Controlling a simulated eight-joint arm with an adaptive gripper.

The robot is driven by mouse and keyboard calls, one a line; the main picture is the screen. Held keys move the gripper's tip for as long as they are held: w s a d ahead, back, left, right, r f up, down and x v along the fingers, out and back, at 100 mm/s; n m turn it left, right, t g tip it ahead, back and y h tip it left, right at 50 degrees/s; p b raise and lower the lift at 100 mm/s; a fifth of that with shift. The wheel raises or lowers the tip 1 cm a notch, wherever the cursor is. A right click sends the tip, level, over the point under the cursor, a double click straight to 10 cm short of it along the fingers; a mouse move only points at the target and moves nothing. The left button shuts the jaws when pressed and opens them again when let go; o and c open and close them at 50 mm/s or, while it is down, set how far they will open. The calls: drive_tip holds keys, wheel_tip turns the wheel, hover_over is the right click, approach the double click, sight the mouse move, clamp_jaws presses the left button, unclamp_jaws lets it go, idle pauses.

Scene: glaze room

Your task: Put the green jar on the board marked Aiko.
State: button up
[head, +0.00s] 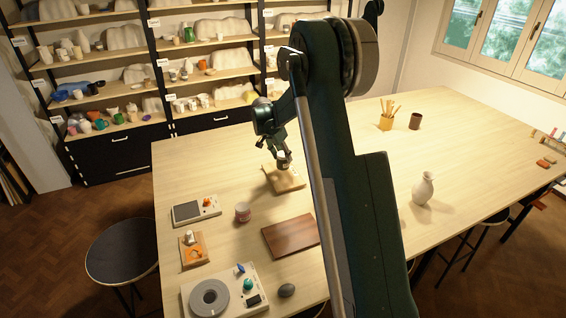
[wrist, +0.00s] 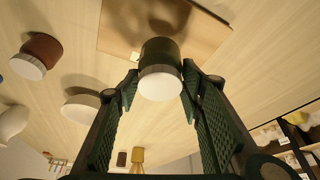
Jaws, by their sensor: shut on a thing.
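A dark green jar (wrist: 161,52) with a white lid is between the fingers of my gripper (wrist: 160,85) in the wrist view. My gripper (head: 283,156) is shut on it, and the jar's small dark body (head: 285,165) shows below the fingers in the head view. A light wooden board (head: 292,187) lies just under the jar; it also shows in the wrist view (wrist: 215,40). I cannot tell whether the jar touches this board. A dark brown board (head: 290,237) lies nearer the front. I cannot read any name on either board.
A pinkish jar (head: 242,212), a scale (head: 196,210), a small board with an orange item (head: 193,254) and a device with a round grey plate (head: 225,294) stand at the left. A white vase (head: 423,188) stands right of my arm. The table's far side is mostly clear.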

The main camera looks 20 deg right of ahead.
sight(283, 161)
drive_tip(key=shift+f, duration=0.1)
drive_tip(key=shift+f, duration=1.75)
drive_tip(key=shift+f, duration=0.15)
drive_tip(key=o, duration=1)
drive_tip(key=v, duration=1.2)
drive_tip(key=shift+r, duration=0.2)
